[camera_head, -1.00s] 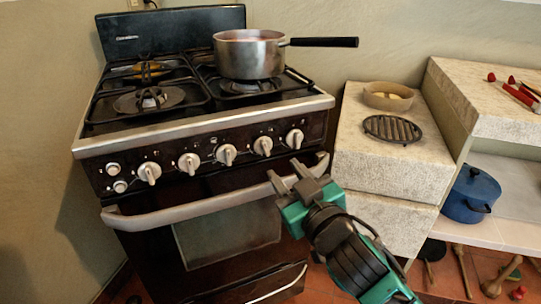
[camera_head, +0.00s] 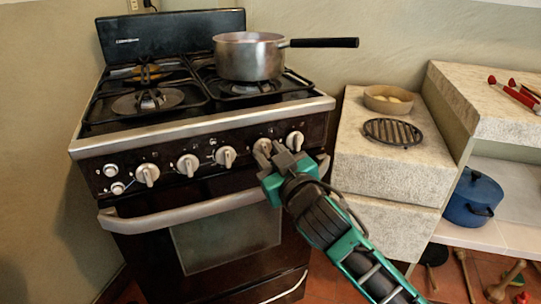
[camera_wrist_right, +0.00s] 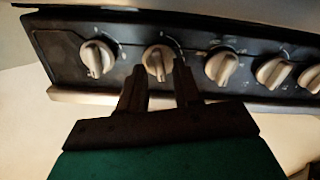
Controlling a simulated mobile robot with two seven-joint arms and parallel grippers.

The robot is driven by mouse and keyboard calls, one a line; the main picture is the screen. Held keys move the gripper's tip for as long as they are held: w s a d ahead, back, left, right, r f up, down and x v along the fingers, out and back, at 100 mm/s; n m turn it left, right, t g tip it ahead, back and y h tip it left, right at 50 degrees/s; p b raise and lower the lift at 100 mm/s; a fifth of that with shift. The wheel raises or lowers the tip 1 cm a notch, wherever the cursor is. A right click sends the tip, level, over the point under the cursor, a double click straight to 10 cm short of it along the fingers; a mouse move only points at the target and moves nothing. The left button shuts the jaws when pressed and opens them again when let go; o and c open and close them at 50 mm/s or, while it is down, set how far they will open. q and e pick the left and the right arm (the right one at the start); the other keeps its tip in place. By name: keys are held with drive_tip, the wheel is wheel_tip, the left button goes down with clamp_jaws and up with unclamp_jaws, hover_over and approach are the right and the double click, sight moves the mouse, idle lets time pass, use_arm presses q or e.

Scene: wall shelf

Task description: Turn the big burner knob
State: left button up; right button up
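The stove's dark front panel carries a row of several pale burner knobs. One (camera_head: 295,140) is at the far right, with others (camera_head: 226,156) (camera_head: 188,164) (camera_head: 147,174) to the left. Which one is the big burner knob is not marked legibly. My right gripper (camera_head: 273,153) is at the second knob from the right (camera_head: 262,146), partly covering it in the head view. In the right wrist view my right gripper (camera_wrist_right: 160,72) is open, its fingers spread on either side of that knob (camera_wrist_right: 158,60). Contact cannot be told. My left gripper is not in view.
A metal pot (camera_head: 248,57) stands on the stove's back right, its black handle pointing right. The oven's handle bar (camera_head: 190,212) juts out below the knobs. A stone counter (camera_head: 390,170) with a bowl (camera_head: 388,99) and a round grate (camera_head: 393,132) stands right of the stove.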

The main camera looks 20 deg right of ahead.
clamp_jaws()
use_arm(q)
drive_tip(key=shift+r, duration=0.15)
use_arm(e)
drive_tip(key=n+p, duration=0.2)
drive_tip(key=shift+r+p, duration=0.2)
drive_tip(key=shift+p, duration=0.15)
drive_tip(key=n+p, duration=0.3)
drive_tip(key=n, duration=0.1)
drive_tip(key=shift+a+n+p, duration=0.1)
drive_tip(key=shift+n+p, duration=0.25)
drive_tip(key=shift+n, duration=0.05)
drive_tip(key=n+p, duration=0.2)
drive_tip(key=n, duration=0.3)
drive_tip(key=shift+f+p, duration=0.25)
drive_tip(key=shift+p, duration=0.15)
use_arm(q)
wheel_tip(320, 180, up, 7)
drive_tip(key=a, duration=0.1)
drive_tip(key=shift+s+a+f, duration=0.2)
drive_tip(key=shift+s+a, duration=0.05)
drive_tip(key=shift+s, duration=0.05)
use_arm(e)
drive_tip(key=shift+n, duration=0.6)
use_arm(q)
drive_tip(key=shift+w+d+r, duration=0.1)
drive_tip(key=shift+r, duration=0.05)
use_arm(e)
drive_tip(key=shift+f, duration=0.1)
